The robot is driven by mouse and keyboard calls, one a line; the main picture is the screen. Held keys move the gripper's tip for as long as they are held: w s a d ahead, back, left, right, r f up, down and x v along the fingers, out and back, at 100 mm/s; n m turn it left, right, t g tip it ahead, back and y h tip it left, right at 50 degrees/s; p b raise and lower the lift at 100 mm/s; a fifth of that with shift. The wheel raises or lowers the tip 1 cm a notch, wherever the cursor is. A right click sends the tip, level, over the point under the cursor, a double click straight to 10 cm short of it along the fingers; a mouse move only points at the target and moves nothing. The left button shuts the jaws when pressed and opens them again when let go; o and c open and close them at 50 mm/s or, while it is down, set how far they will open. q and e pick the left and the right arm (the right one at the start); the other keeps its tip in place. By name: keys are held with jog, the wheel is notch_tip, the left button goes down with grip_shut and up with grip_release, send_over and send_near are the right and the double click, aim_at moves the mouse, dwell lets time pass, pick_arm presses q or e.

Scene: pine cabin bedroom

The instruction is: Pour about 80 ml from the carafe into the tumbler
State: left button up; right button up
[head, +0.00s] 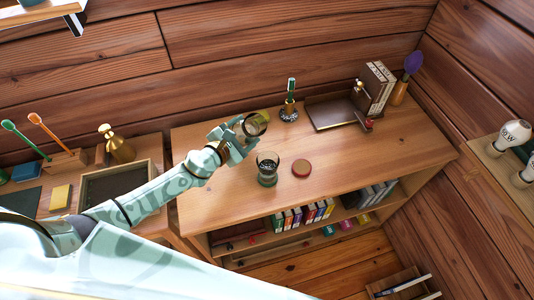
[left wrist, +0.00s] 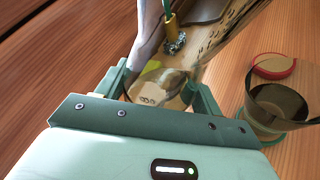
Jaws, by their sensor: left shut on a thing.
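My left gripper (head: 236,140) is shut on a clear glass vessel with a dark rim, which I take for the carafe (head: 256,123). It holds the carafe above the desk, up and left of the tumbler. The carafe also shows between the fingers in the left wrist view (left wrist: 158,88). It looks tilted; I cannot tell how much liquid is in it. The tumbler (head: 267,166) stands upright on the desk, a clear glass with a dark rim and greenish base. It also shows at the right of the left wrist view (left wrist: 272,108). My right gripper is out of view.
The desk's right side is clear.

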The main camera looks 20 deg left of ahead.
pick_arm(q)
jog(key=shift+w+a+r+n+g+h+p, duration=0.2)
jog(key=shift+r+n+g+p, duration=0.1)
jog(key=shift+n+p, duration=0.2)
jog(key=shift+w+a+r+n+g+h+p, duration=0.1)
jog(key=shift+w+r+n+g+h+p, duration=0.1)
jog(key=shift+n+g+p, duration=0.3)
jog(key=shift+f+n+h, duration=0.3)
jog(key=shift+f+n, duration=0.05)
jog(key=shift+n, duration=0.35)
jog(key=shift+s+d+f+n+g+h, duration=0.15)
jog(key=shift+f+n+g+h, duration=0.3)
jog(key=shift+n, duration=0.25)
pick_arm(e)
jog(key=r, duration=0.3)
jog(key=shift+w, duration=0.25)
